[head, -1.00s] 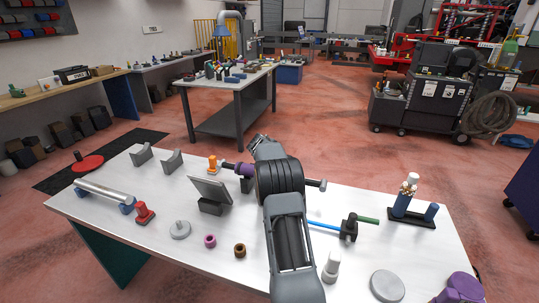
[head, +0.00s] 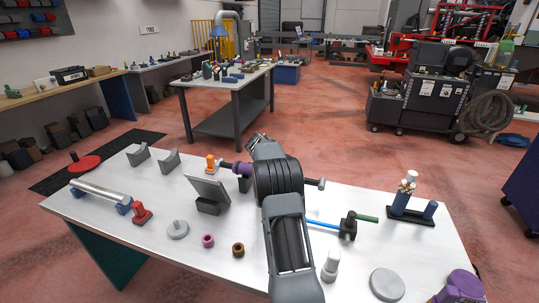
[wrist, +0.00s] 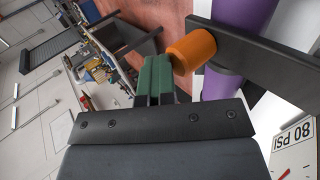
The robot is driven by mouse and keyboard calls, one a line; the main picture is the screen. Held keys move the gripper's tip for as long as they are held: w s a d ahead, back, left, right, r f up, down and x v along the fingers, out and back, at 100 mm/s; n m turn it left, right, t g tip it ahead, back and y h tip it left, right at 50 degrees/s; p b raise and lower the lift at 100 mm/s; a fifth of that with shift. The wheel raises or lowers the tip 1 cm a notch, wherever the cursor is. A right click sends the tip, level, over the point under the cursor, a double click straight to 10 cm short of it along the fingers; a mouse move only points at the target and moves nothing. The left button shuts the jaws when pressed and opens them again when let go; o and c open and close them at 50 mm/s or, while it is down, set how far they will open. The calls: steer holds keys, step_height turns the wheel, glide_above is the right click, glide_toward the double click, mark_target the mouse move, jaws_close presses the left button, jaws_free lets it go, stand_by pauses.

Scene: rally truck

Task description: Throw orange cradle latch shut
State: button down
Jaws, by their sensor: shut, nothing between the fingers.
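The orange cradle latch (wrist: 191,49) shows in the wrist view as a short orange cylinder on a dark bar (wrist: 265,50). The bar crosses a purple tube (wrist: 240,20). My gripper (wrist: 155,78) has green fingers pressed together with nothing between them. Their tips are just left of the orange cylinder, very close; I cannot tell if they touch. In the head view my arm hides the gripper. A purple part (head: 243,169) shows left of my arm, and a small orange piece (head: 211,163) stands farther left; I cannot tell whether that is the latch.
A gauge marked 80 PSI (wrist: 296,150) is at lower right in the wrist view. On the bench, a tilted dark panel (head: 209,190) stands left of my arm. A blue rod (head: 322,224) and black fitting (head: 348,225) lie to its right.

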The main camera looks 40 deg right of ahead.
steer(key=shift+s+a+f+b, duration=0.3)
steer(key=shift+a+f+b, duration=0.15)
steer(key=shift+f+b, duration=0.15)
step_height(320, 180, up, 15)
steer(key=p, duration=0.4)
steer(key=shift+w+d, duration=0.15)
steer(key=shift+d, duration=0.1)
steer(key=s+a+f+m+g+y, duration=0.3)
steer(key=s+a+f+m, duration=0.25)
steer(key=a+f, duration=0.2)
steer(key=s+a+r+y, duration=0.1)
steer(key=s+a+y, duration=0.1)
steer(key=s+a, duration=1.2)
steer(key=s+a+r+m+t+y, duration=0.1)
steer(key=s+a+y, duration=0.2)
steer(key=s+a, duration=1.1)
steer(key=shift+s+a+r+t, duration=0.15)
steer(key=shift+a+r+t, duration=0.15)
steer(key=shift+a, duration=0.55)
